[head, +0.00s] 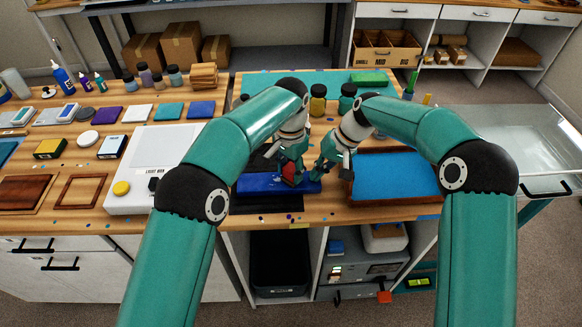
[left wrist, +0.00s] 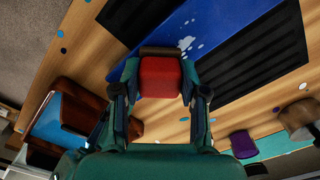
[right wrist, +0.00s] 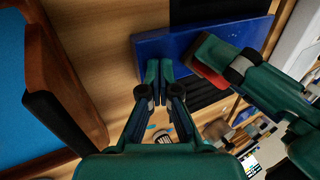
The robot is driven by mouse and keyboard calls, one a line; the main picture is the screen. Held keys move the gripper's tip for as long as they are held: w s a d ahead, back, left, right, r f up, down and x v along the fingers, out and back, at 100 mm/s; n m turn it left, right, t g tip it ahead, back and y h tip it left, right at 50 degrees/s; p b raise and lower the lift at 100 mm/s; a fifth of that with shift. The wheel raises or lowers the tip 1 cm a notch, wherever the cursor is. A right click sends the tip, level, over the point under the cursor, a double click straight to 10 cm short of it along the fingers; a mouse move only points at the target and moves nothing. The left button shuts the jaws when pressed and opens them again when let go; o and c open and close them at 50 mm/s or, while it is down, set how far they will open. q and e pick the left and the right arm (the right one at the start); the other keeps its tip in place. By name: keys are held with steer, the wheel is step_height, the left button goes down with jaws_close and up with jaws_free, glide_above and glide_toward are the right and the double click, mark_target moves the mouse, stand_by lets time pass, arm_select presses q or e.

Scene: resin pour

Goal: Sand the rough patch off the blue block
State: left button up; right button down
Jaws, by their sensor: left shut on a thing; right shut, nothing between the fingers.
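The blue block (head: 262,186) lies flat near the front edge of the bench. In the left wrist view its top (left wrist: 220,15) bears pale white flecks (left wrist: 188,43), which look like the rough patch. My left gripper (head: 290,172) is shut on a red sanding block (left wrist: 160,78) with a brown edge. It holds the sanding block over or against the blue block's right part; I cannot tell if they touch. My right gripper (right wrist: 160,72) is shut and empty, beside the blue block's right end, in front of its side in the right wrist view.
Black ridged pads (left wrist: 265,55) lie along the blue block. A wooden tray with a blue fill (head: 395,178) sits close to the right of my right gripper. A white light box (head: 155,165) is at the left. Jars (head: 318,100) stand behind my grippers.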

mark_target(264, 183)
arm_select(q)
steer(key=shift+a, duration=0.1)
steer(key=shift+a, duration=2.9)
arm_select(e)
steer(key=shift+f, duration=0.1)
arm_select(q)
steer(key=shift+a+f, duration=0.15)
steer(key=shift+a, duration=0.2)
steer(key=shift+d, duration=3.35)
steer(key=shift+a, duration=0.15)
steer(key=shift+s+a+f, duration=0.1)
steer(key=shift+a+f, duration=0.05)
steer(key=shift+a, duration=0.75)
steer(key=shift+a+f, duration=0.1)
steer(key=shift+a, duration=0.75)
arm_select(e)
steer(key=shift+s, duration=0.1)
arm_select(q)
steer(key=shift+a+r, duration=0.1)
steer(key=shift+a, duration=1.45)
